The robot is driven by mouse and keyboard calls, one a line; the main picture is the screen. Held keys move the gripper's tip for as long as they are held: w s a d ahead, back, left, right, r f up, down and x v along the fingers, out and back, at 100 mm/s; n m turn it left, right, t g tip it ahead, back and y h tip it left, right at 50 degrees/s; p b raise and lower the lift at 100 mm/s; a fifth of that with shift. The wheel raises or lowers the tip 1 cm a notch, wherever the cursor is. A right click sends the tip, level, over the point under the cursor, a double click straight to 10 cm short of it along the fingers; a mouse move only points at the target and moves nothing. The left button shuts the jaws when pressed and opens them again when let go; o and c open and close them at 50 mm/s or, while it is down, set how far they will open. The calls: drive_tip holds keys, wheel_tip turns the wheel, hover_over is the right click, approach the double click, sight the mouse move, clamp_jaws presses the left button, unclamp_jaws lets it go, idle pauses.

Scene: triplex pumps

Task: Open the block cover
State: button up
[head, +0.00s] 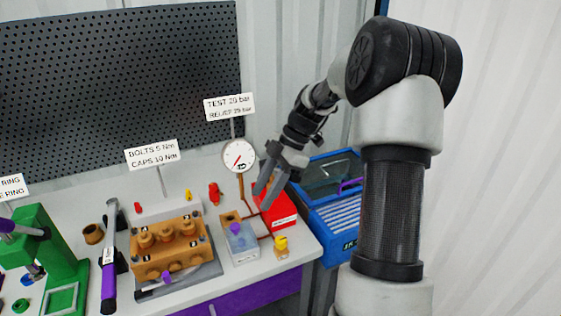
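A small grey block with a clear cover (243,239) and a purple knob stands at the right of the bench; I take this to be the block cover, and it looks closed. My gripper (264,192) hangs above and to the right of it, pointing down and left, in front of the red box (279,212). Its two fingers look apart with nothing between them. It appears clear of the cover. An orange pump block (167,250) with several round caps sits on a grey base to the left.
A round gauge (239,156) on a post stands behind the clear cover. A yellow fitting (281,243) is at the right front. A blue crate (337,220) stands beyond the bench's right edge. A purple-handled wrench (109,285) and green press (40,250) are at left.

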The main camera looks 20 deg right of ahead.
drive_tip(key=v, duration=1.1)
drive_tip(key=shift+d, duration=0.1)
